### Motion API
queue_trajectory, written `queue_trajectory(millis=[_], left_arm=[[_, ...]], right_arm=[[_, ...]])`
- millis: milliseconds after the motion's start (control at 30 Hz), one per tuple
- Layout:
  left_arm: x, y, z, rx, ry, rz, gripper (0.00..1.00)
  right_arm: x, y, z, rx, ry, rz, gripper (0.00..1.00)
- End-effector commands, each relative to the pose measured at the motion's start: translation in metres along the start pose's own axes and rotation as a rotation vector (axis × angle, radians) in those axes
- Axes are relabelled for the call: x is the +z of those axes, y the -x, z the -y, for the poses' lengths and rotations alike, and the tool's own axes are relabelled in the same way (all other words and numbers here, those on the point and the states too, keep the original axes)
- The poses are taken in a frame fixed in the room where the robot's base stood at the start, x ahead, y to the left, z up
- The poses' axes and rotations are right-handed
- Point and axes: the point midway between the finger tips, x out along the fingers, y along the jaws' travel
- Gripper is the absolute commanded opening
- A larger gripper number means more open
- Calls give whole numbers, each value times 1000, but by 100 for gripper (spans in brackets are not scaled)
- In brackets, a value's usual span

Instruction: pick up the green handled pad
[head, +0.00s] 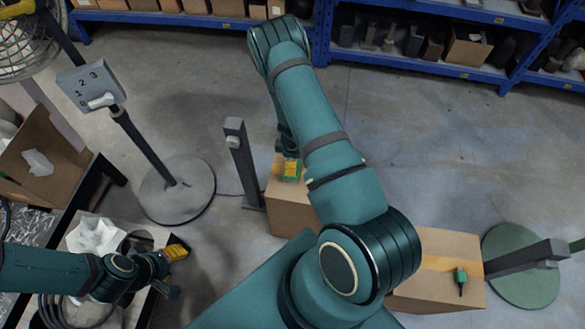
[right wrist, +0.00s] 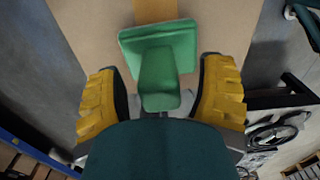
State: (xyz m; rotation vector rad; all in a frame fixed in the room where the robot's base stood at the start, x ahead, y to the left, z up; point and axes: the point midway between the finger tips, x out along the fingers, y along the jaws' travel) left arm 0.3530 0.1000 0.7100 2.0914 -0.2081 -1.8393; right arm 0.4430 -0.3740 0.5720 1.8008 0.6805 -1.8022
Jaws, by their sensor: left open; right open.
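The green handled pad (right wrist: 160,45) lies on a cardboard box in the right wrist view, its handle (right wrist: 160,82) pointing toward my wrist. My right gripper (right wrist: 160,72) is open, with one yellow finger on each side of the handle. Gaps show between both fingers and the handle.
The middle cardboard box (head: 290,207) is partly covered by my arm. Another box (head: 440,252) at the right carries a small green and black object (head: 460,277). A grey post (head: 243,165) and a numbered stand (head: 92,84) are left of the middle box. Blue shelves (head: 415,62) line the back.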

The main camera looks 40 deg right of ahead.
Motion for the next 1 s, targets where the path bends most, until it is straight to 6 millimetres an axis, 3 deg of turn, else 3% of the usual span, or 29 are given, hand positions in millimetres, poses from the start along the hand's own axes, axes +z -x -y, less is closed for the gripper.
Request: queue_trajectory(millis=[267, 400, 467, 867, 1000], left_arm=[[0, 0, 0, 0, 0, -1, 47], [0, 0, 0, 0, 0, -1, 47], [0, 0, 0, 0, 0, -1, 47], [0, 0, 0, 0, 0, 0, 47], [0, 4, -2, 0, 0, 1, 47]], right_arm=[[0, -1, 0, 1, 0, -1, 67], [0, -1, 0, 1, 0, -1, 18], [0, -1, 0, 1, 0, -1, 0], [0, -1, 0, 0, 0, 0, 0], [0, 12, -1, 2, 1, -1, 0]])
